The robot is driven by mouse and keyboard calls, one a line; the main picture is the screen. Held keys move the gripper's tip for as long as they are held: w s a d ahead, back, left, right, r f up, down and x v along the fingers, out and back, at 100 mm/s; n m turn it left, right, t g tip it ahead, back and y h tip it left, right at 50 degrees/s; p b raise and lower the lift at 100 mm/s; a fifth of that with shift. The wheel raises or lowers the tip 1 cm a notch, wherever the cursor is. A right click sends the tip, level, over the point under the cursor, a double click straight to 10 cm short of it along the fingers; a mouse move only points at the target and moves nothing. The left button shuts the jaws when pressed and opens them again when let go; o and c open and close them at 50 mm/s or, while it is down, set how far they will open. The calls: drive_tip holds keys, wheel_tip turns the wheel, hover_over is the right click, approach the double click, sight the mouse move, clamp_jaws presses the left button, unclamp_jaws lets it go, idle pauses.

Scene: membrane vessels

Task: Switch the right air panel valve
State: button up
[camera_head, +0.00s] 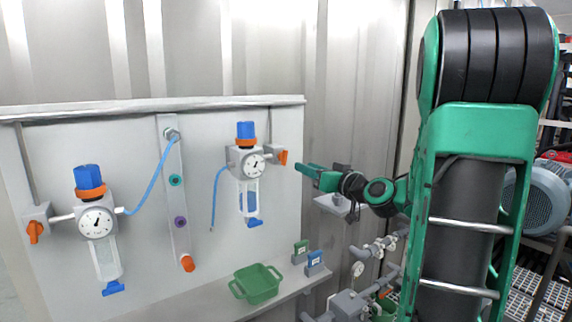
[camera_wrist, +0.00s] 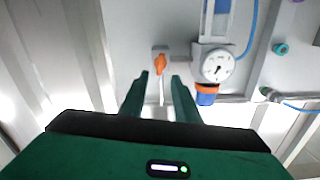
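The right air panel valve is a small grey block with an orange handle (camera_head: 283,157), at the right edge of the panel beside the right regulator (camera_head: 247,162). The regulator has a blue knob, a round gauge and a clear bowl. In the wrist view, which looks upside down, the orange handle (camera_wrist: 160,64) shows just beyond and between my fingertips, with the gauge (camera_wrist: 217,66) to its right. My gripper (camera_head: 300,168) is just right of the handle in the head view. In the wrist view my gripper (camera_wrist: 160,80) is open, with nothing visibly held between its fingers.
A left regulator (camera_head: 97,222) with its own orange valve handle (camera_head: 36,231) is on the panel (camera_head: 60,150). A green basket (camera_head: 256,284) stands on the shelf below, near small green and blue boxes (camera_head: 315,261). Pipes and gauges (camera_head: 357,270) lie below my arm.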

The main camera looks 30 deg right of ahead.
sight(286, 159)
drive_tip(key=w, duration=1)
drive_tip(key=shift+w+a, duration=0.15)
drive_tip(key=shift+a, duration=0.1)
drive_tip(key=shift+c, duration=0.6)
drive_tip(key=c, duration=0.6)
drive_tip(key=shift+o, duration=0.2)
